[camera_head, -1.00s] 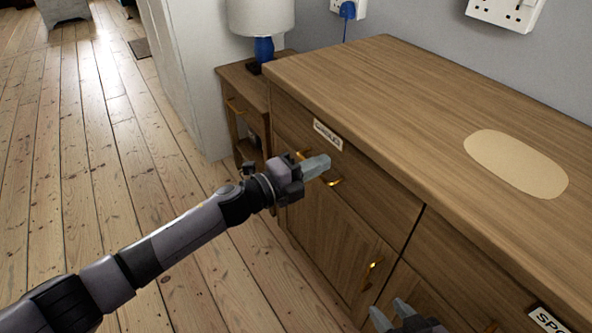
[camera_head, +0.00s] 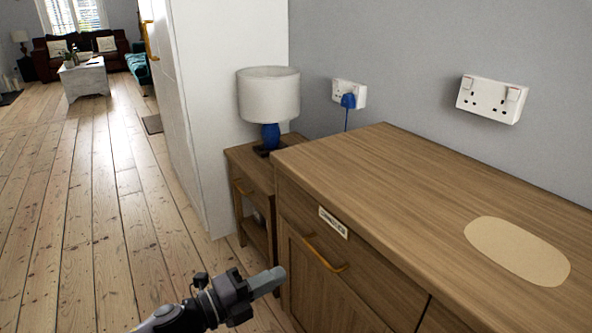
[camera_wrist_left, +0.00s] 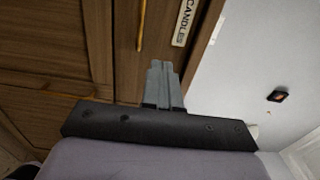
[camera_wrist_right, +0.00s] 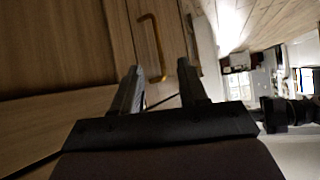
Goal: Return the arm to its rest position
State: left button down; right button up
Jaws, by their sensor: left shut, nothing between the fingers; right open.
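My left gripper (camera_head: 268,282) is in front of the wooden sideboard, low in the head view. Its fingers are together with nothing between them; they also show side by side in the left wrist view (camera_wrist_left: 163,85). The drawer labelled CANDLES, with its brass handle (camera_head: 326,254), is just right of and beyond these fingertips, and the gripper looks apart from it. The drawer looks shut. My right gripper (camera_wrist_right: 163,85) shows only in the right wrist view, open and empty, with a brass handle (camera_wrist_right: 152,48) beyond its fingers.
The sideboard top (camera_head: 400,180) holds only a flat beige oval mat (camera_head: 517,250). A small side table (camera_head: 250,172) with a lamp (camera_head: 268,98) stands beyond it, beside a white cabinet (camera_head: 235,110). Open floorboards (camera_head: 90,220) lie to the left.

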pick_arm(q)
jog(key=s+a+f+n+y, duration=0.65)
jog(key=s+n, duration=0.35)
jog(key=n, duration=0.3)
jog(key=s+a+f+n+y, duration=0.65)
jog(key=s+n, duration=0.25)
jog(key=n, duration=0.4)
notch_tip(320, 180, up, 15)
jog(key=s+a+p, duration=0.1)
jog(key=s+p, duration=0.1)
jog(key=p, duration=1.7)
jog(key=shift+s+a+f+n+p, duration=0.15)
jog(key=shift+s+a+n+p, duration=0.1)
jog(key=shift+a+n+p, duration=0.05)
jog(key=shift+f, duration=0.1)
jog(key=shift+s+a, duration=0.1)
